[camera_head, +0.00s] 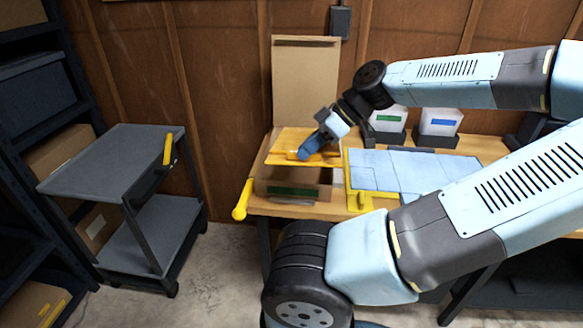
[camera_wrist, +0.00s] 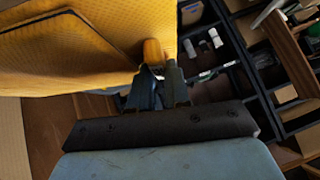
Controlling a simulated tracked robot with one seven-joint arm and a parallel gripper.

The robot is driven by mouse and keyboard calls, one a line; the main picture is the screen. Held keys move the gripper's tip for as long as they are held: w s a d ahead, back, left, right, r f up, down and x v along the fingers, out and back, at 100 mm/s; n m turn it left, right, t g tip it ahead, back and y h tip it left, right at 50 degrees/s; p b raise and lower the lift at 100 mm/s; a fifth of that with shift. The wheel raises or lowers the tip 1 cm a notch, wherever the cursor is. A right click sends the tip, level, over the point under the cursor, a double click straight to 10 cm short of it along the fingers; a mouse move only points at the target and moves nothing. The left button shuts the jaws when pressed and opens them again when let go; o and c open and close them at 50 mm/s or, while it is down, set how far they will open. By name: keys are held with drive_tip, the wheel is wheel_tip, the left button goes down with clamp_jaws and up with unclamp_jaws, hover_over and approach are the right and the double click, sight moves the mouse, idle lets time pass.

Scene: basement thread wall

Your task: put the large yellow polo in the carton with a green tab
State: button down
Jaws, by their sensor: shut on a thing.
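The yellow polo (camera_head: 287,145) is a folded yellow cloth over the open carton at the left end of the bench. My gripper (camera_head: 309,151) is shut on its right side. In the wrist view the yellow cloth (camera_wrist: 70,50) fills the upper left, with a fold pinched between the fingertips of my gripper (camera_wrist: 158,72). The carton (camera_head: 258,187) has a green tab (camera_head: 294,191) on its front, and its tall lid (camera_head: 305,80) stands up behind. The polo covers much of the carton's opening; I cannot tell whether it touches the rim.
Blue-grey folded cloth or panels (camera_head: 385,170) lie in a yellow-edged frame right of the carton.

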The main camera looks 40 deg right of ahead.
sight(300, 144)
drive_tip(key=shift+s+d, duration=0.15)
drive_tip(key=shift+s, duration=0.1)
drive_tip(key=w+d+f, duration=0.1)
drive_tip(key=w, duration=0.1)
drive_tip(key=w+d+f, duration=0.1)
drive_tip(key=w+d, duration=0.1)
drive_tip(key=w, duration=0.1)
drive_tip(key=w+d+f, duration=0.1)
drive_tip(key=w, duration=0.1)
drive_tip(key=shift+w+d+f, duration=0.2)
drive_tip(key=shift+w+f, duration=0.15)
drive_tip(key=shift+f, duration=0.05)
drive_tip(key=w+d+f, duration=0.2)
drive_tip(key=w+f, duration=0.2)
drive_tip(key=f, duration=0.5)
drive_tip(key=shift+d, duration=0.3)
drive_tip(key=shift+w+f, duration=0.1)
drive_tip(key=c, duration=1.1)
unclamp_jaws()
